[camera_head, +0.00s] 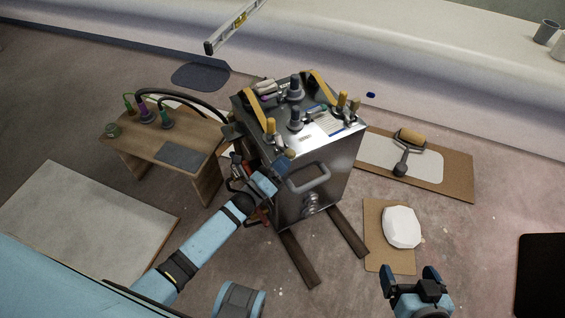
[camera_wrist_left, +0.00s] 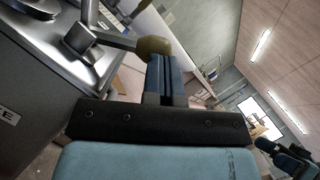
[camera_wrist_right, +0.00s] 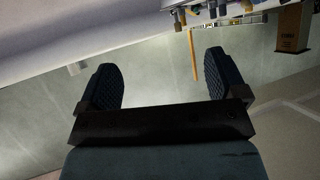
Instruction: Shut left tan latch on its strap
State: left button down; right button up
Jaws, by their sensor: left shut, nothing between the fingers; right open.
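A metal box (camera_head: 335,160) stands on the floor in the head view, with two tan straps on its lid. The left strap (camera_head: 252,102) ends near a latch with a tan knob (camera_head: 270,126) at the lid's left front. My left gripper (camera_head: 285,160) is shut and empty, low by the front left edge of the lid. In the left wrist view a metal lever with an olive-tan knob (camera_wrist_left: 153,45) reaches to just beyond my shut fingertips (camera_wrist_left: 165,72); whether they touch is unclear. My right gripper (camera_head: 416,278) is open and empty, away from the box at the lower right.
The right strap (camera_head: 321,86), more knobs and grey-capped posts crowd the lid. A front handle (camera_head: 309,178) juts out. A wooden bench (camera_head: 170,140) stands left. A roller (camera_head: 408,142) and a white block (camera_head: 401,227) lie on boards at right.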

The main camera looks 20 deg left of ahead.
aim_at(277, 145)
pick_arm(q)
jog(key=r+n+y+p, duration=0.1)
jog(key=n+p, duration=0.1)
jog(key=w+a+r+n+y+p, duration=0.1)
jog(key=n+p, duration=0.2)
jog(key=w+a+r+n+g+y+p, duration=0.1)
jog(key=r+n+p, duration=0.1)
jog(key=n, duration=0.1)
jog(key=shift+w+r, duration=0.1)
jog(key=shift+w+a+r+n+g+p, duration=0.1)
jog(key=shift+w+a+n+g+p, duration=0.15)
jog(key=shift+n+p, duration=0.45)
jog(key=shift+w+a, duration=0.15)
jog(key=shift+a, duration=0.1)
pick_arm(e)
jog(key=shift+s+d+r+g+h, duration=0.2)
jog(key=shift+d+r+g, duration=0.1)
jog(key=shift+r, duration=0.25)
jog(key=shift+s+d+r+g+h, duration=0.1)
jog(key=shift+d+r+g+h, duration=0.15)
jog(key=shift+r, duration=0.25)
pick_arm(q)
jog(key=shift+a, duration=0.1)
